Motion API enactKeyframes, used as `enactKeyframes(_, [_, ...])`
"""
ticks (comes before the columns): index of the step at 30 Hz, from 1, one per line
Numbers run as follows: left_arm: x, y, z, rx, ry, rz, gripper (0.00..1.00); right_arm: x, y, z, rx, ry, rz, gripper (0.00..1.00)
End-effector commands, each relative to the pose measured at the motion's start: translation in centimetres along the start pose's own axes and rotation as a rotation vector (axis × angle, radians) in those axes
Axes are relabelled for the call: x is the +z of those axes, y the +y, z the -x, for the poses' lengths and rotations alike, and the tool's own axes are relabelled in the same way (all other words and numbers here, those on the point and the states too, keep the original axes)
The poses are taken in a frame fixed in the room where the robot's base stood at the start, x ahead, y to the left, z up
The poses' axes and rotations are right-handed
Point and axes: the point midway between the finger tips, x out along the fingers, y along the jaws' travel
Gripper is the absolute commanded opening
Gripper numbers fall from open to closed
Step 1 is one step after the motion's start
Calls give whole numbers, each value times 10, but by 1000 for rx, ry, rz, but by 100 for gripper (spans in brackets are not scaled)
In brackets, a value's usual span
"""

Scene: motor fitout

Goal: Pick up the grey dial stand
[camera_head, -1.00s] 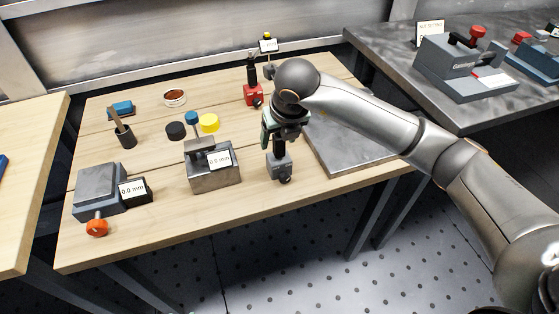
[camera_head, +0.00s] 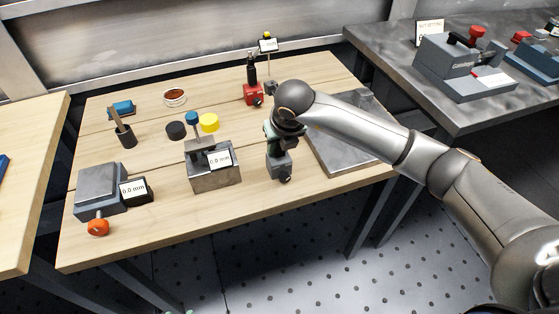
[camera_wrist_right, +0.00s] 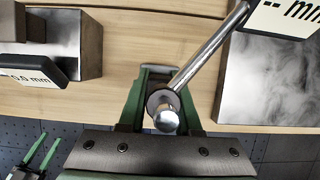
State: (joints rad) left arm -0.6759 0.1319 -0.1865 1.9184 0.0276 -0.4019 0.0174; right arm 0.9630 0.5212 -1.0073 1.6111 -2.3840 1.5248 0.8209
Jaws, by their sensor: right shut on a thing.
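The grey dial stand (camera_head: 279,165) stands upright near the front edge of the wooden table in the head view. My right gripper (camera_head: 275,133) is over it from above, with my wrist hiding its upper part. In the right wrist view, the green fingers of my right gripper (camera_wrist_right: 163,108) are shut around the stand's post (camera_wrist_right: 166,121). A slanted metal rod (camera_wrist_right: 212,43) runs from it to a display reading "-- mm" at the upper right. My left gripper (camera_wrist_right: 38,155) shows small at the lower left of the wrist view, its green fingers apart and empty.
A metal block with a 0.0 mm display (camera_head: 214,179) stands just left of the stand. A grey plate (camera_head: 335,148) lies to the right. A red-based stand (camera_head: 254,95) is behind. A grey vice-like block with an orange knob (camera_head: 97,228) is at the front left.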

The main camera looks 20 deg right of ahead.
Motion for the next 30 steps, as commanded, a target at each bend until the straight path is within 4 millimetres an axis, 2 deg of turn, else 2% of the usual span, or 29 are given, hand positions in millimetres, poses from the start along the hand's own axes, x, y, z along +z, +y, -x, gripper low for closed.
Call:
enactKeyframes(1, [0, 0, 0, 0, -1, 0, 50, 0, 0, 0, 0, 0, 0, 21])
enactKeyframes(7, [0, 1, 0, 1, -2, 0, 50, 0, 0, 0, 0, 0, 0, 0])
enactKeyframes(30, [0, 1, 0, 2, 0, 1, 50, 0, 0, 0, 0, -1, 0, 0])
